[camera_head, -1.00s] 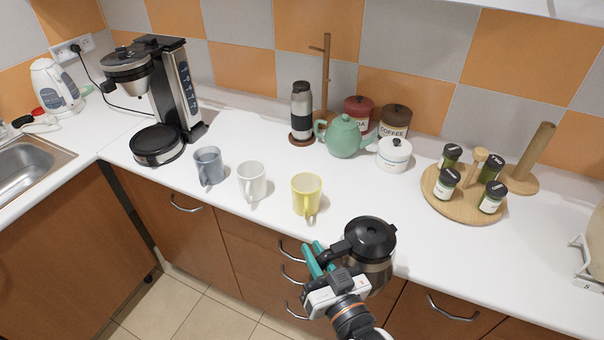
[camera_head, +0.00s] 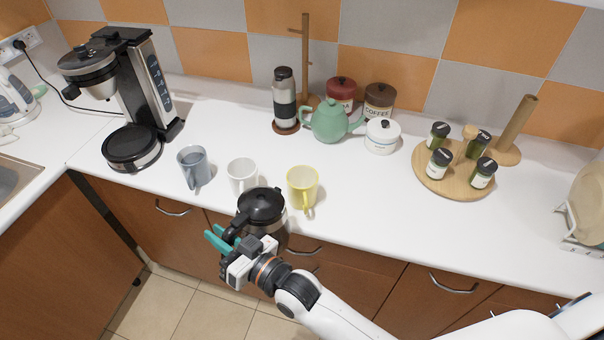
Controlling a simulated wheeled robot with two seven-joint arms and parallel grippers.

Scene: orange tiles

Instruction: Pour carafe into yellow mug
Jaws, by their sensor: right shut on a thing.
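The glass carafe (camera_head: 273,233) with a black lid and black handle is at the counter's front edge, upright or nearly so. My right gripper (camera_head: 223,238), with teal fingers, is shut on the carafe's handle, on the carafe's left side. The yellow mug (camera_head: 302,187) stands upright on the counter, just behind and to the right of the carafe, its handle facing the front. Its inside is only partly seen. The carafe's lower part is partly hidden by my gripper and wrist. My left gripper does not show.
A white mug (camera_head: 242,175) stands close behind the carafe, with a grey-blue mug (camera_head: 194,166) to its left. The coffee maker (camera_head: 130,95) is at the left. A green teapot (camera_head: 330,121), canisters and a spice rack (camera_head: 453,176) stand farther back. The counter right of the yellow mug is clear.

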